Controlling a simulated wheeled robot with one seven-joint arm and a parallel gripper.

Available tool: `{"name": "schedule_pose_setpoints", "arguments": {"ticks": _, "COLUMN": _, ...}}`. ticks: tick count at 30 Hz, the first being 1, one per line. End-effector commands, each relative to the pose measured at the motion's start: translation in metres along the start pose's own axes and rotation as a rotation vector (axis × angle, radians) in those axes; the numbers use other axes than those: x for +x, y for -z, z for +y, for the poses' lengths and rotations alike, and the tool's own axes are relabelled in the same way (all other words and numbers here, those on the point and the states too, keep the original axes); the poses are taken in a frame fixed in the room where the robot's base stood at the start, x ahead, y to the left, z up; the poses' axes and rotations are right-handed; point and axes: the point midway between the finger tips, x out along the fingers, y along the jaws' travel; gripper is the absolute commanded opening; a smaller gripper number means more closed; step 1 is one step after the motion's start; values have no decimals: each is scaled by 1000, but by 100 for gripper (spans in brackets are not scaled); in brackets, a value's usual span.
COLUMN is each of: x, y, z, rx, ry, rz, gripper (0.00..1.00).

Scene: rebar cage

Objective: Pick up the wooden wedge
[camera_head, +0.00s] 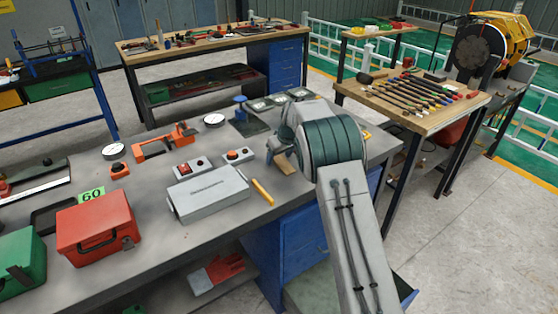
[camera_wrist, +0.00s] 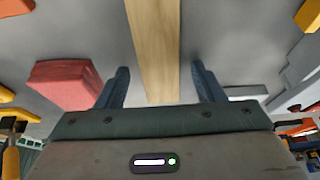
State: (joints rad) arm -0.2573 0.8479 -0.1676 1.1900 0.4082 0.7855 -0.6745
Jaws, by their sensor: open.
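The wooden wedge (camera_wrist: 156,45) shows in the wrist view as a long pale wooden piece. It runs from the top edge down between the fingers of my gripper (camera_wrist: 162,75). The fingers are open, one on each side of the wedge, with a visible gap on both sides. In the head view a small tan end of the wedge (camera_head: 285,164) shows on the grey bench, beside my arm. My arm hides the rest of it there, and most of my gripper.
A red block (camera_wrist: 65,84) lies left of my gripper in the wrist view.

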Motion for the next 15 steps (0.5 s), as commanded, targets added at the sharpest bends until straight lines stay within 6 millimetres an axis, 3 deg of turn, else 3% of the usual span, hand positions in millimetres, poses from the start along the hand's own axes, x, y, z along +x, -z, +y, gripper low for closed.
{"name": "schedule_pose_setpoints", "arguments": {"ticks": 9, "x": 3, "y": -2, "z": 0, "rx": 1, "ry": 0, "rz": 0, "gripper": 62}}
{"name": "schedule_pose_setpoints", "arguments": {"ticks": 14, "x": 2, "y": -1, "z": 0, "rx": 1, "ry": 0, "rz": 0, "gripper": 17}}
{"name": "schedule_pose_setpoints", "arguments": {"ticks": 15, "x": 2, "y": -1, "z": 0, "rx": 1, "ry": 0, "rz": 0, "gripper": 13}}
